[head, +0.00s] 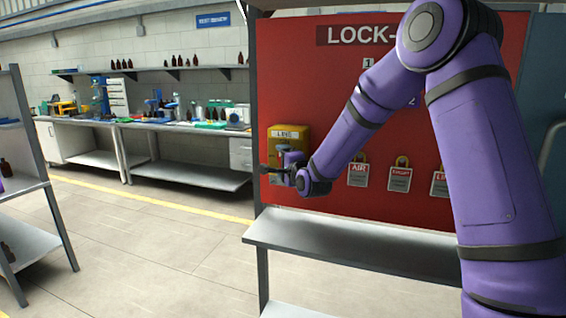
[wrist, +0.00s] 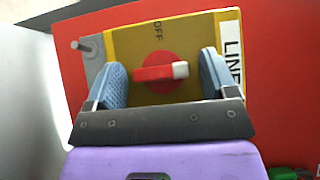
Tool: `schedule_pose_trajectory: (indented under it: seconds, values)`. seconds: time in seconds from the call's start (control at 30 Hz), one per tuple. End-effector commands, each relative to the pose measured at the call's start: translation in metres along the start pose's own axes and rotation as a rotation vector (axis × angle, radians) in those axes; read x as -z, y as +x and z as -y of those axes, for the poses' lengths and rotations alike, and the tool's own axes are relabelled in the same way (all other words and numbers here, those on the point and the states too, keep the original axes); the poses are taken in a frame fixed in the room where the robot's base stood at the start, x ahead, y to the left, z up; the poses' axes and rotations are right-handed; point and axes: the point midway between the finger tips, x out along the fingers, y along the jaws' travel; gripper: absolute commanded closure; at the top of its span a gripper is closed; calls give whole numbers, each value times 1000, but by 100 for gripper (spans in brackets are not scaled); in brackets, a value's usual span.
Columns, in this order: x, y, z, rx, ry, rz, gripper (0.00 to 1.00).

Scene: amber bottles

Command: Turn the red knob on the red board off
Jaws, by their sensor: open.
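The red board (head: 300,60) stands upright on the right side of the head view, with "LOCK-" lettering partly hidden by my arm. A yellow box (head: 291,132) labelled "LINE" is mounted at its left edge. In the wrist view, the red knob (wrist: 155,72) sits on the face of the yellow box (wrist: 193,35). Its handle lies across the picture, with a white tip pointing right, toward the "LINE" label. "OFF" is printed above the knob. My gripper (wrist: 163,78) is open, with one blue finger on each side of the knob and gaps showing between. In the head view, my gripper (head: 277,170) hides the knob.
A grey lever or bracket (wrist: 88,52) is at the left side of the yellow box. Tagged padlocks (head: 358,171) hang on the board to the right. A metal shelf (head: 350,247) juts out below the board. Open floor lies to the left.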

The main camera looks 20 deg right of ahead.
Motion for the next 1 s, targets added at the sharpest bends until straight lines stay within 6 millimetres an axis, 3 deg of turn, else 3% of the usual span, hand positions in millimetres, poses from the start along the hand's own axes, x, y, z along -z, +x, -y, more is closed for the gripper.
schedule_pose_trajectory:
  seconds: [0.27, 0.47, 1.0]
  values:
    - [0, 1, 0, 0, 0, 0, 24]
    - [0, 1, 0, 0, 0, 0, 70]
    - [-1, 1, 2, -97, -99, 2, 70]
